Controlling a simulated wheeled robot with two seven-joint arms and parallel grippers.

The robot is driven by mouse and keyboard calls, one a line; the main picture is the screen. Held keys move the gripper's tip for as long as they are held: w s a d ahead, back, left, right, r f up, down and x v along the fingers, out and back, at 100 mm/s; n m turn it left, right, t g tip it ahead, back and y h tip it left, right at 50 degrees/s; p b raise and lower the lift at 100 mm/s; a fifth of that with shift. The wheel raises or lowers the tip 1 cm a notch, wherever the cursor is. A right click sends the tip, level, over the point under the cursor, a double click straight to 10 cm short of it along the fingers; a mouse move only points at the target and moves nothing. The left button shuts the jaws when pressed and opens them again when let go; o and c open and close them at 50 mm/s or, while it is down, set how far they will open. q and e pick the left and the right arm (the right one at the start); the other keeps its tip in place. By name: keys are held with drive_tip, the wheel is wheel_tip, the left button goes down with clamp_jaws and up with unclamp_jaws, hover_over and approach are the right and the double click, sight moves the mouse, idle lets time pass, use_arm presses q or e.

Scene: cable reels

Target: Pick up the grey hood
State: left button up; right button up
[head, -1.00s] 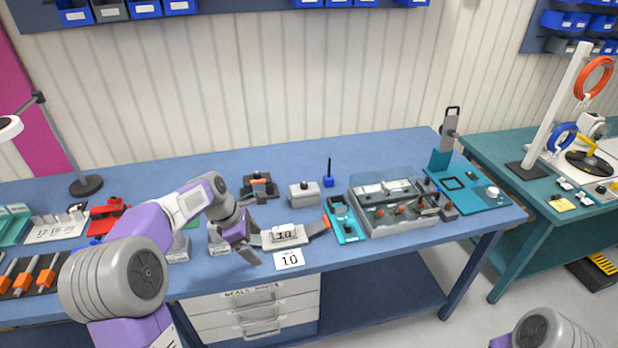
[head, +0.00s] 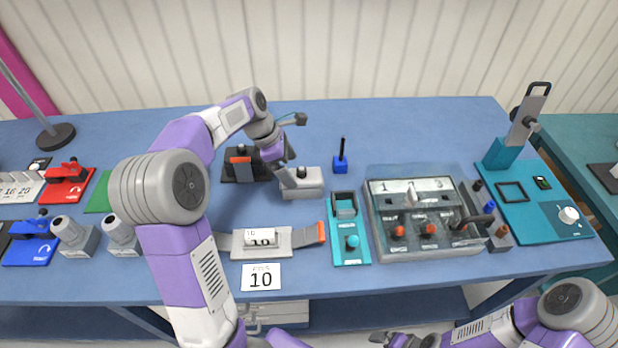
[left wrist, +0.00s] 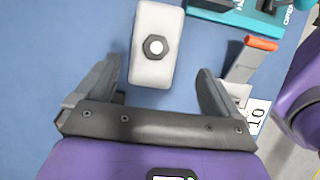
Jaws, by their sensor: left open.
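The grey hood (head: 308,184), a light grey block with a dark knob on top, stands on the blue table just right of my left gripper (head: 294,150). In the left wrist view the hood (left wrist: 150,62) lies just beyond my open left fingertips (left wrist: 158,76), between their lines, with its knob facing the camera. Nothing is between the fingers, and they appear apart from the hood. In the head view part of the hood's left side is hidden by a finger. My right gripper (head: 400,338) is low at the bottom edge; its jaws are unclear.
A black holder with an orange part (head: 240,162) stands left of the hood. A blue block with a rod (head: 341,164), a teal tray (head: 350,252) and a clear-covered panel (head: 425,248) stand to the right. A grey stand (head: 280,240) and a "10" card (head: 260,277) lie in front.

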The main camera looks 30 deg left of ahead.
sight(296, 176)
use_arm(q)
drive_tip(key=shift+w+d+f+b, duration=0.1)
drive_tip(key=shift+w+f+b, duration=0.35)
drive_tip(key=shift+f, duration=0.4)
drive_tip(key=shift+x, duration=1.1)
drive_tip(key=b+x, duration=0.2)
drive_tip(key=x, duration=0.2)
drive_tip(key=shift+w+d+f, duration=0.1)
drive_tip(key=shift+w+f, duration=0.05)
drive_tip(key=shift+f, duration=0.15)
use_arm(e)
drive_tip(key=f, duration=0.3)
drive_tip(key=shift+w+f, duration=0.35)
drive_tip(key=shift+f, duration=0.05)
use_arm(q)
drive_tip(key=shift+r, duration=0.1)
drive_tip(key=shift+c, duration=0.3)
drive_tip(key=c, duration=1.2)
